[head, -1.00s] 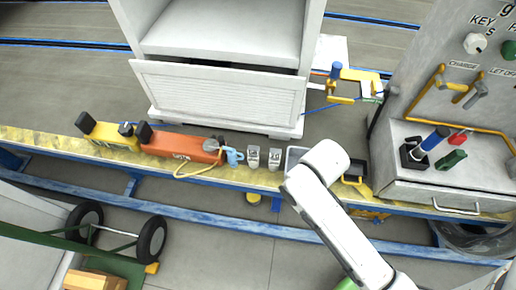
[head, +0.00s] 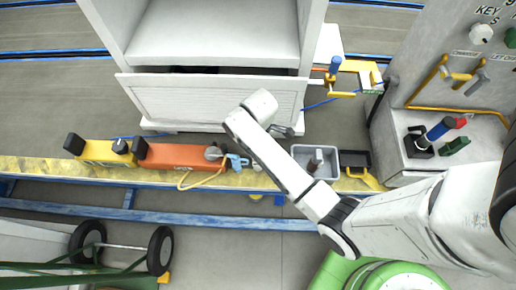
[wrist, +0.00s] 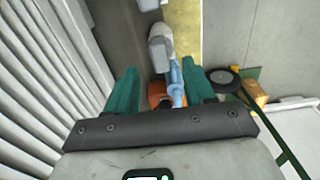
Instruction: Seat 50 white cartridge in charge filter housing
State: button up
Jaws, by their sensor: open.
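My gripper (head: 288,131) hangs in front of the white cabinet, over the yellow ledge. In the wrist view its teal fingers (wrist: 160,88) are apart, with nothing held. Beyond and between them show a blue fitting (wrist: 178,85) and a bit of orange. Two pale grey-white pieces, probably cartridges, stand farther up that view, one nearer (wrist: 160,50) and one at the top edge (wrist: 149,4). In the head view my arm mostly hides that spot. Their labels are unreadable here. I cannot tell which thing is the charge filter housing; a CHARGE label (head: 466,54) is on the grey panel at right.
A grey tray (head: 300,151) with a small upright piece (head: 316,160) sits right of my arm, beside a black tray (head: 355,160). An orange box (head: 175,157) and a yellow box (head: 100,151) lie left. A blue-white cylinder (head: 438,130) leans in a black holder at right.

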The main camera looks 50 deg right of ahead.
jog(key=shift+s+f, duration=0.1)
jog(key=shift+f, duration=2.95)
grip_shut()
